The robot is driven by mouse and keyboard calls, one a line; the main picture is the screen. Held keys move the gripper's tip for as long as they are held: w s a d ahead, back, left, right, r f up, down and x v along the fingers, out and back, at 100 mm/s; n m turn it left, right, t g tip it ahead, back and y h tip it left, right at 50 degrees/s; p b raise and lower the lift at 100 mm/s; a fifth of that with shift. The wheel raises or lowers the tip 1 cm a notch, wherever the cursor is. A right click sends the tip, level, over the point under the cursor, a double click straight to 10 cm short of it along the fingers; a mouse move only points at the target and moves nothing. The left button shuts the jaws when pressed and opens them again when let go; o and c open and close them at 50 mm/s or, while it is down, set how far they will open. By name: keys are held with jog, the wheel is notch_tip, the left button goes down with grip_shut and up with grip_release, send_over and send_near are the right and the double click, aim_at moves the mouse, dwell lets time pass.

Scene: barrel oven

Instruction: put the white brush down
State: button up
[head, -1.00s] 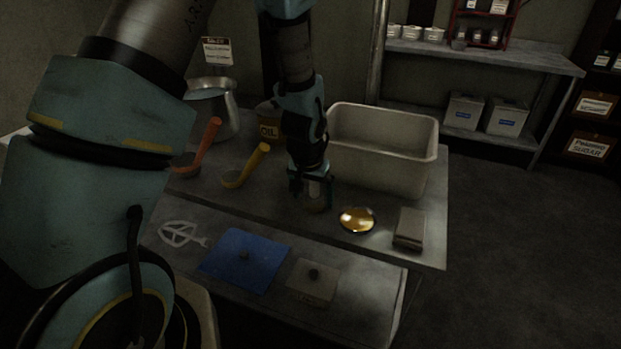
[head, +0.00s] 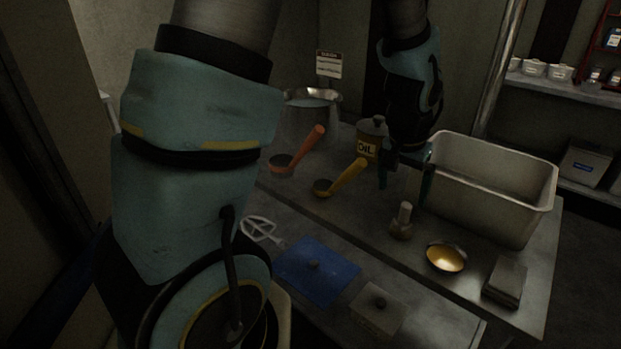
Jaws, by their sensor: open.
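The white brush (head: 402,221) stands upright on the metal table, with its pale handle pointing up. It is left of the golden bowl and in front of the large bin. My gripper (head: 406,182) is open, its two dark fingers spread apart and pointing down just above and behind the brush. The brush handle looks clear of the fingers, though the dim light makes the exact gap hard to tell.
A golden bowl (head: 446,257) and a grey block (head: 505,281) lie to the right. A deep bin (head: 490,215) stands close by my gripper. Orange (head: 299,153) and yellow (head: 342,179) scoops and an oil can (head: 369,141) are left. A blue mat (head: 316,271) lies in front.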

jog(key=s+a+r+n+y, duration=0.1)
jog(key=a+r+n, duration=0.2)
jog(key=a, duration=2.4)
jog(key=n, duration=0.4)
jog(key=shift+s+r, duration=0.2)
jog(key=shift+s, duration=0.05)
jog(key=shift+o, duration=0.2)
jog(key=shift+w, duration=0.1)
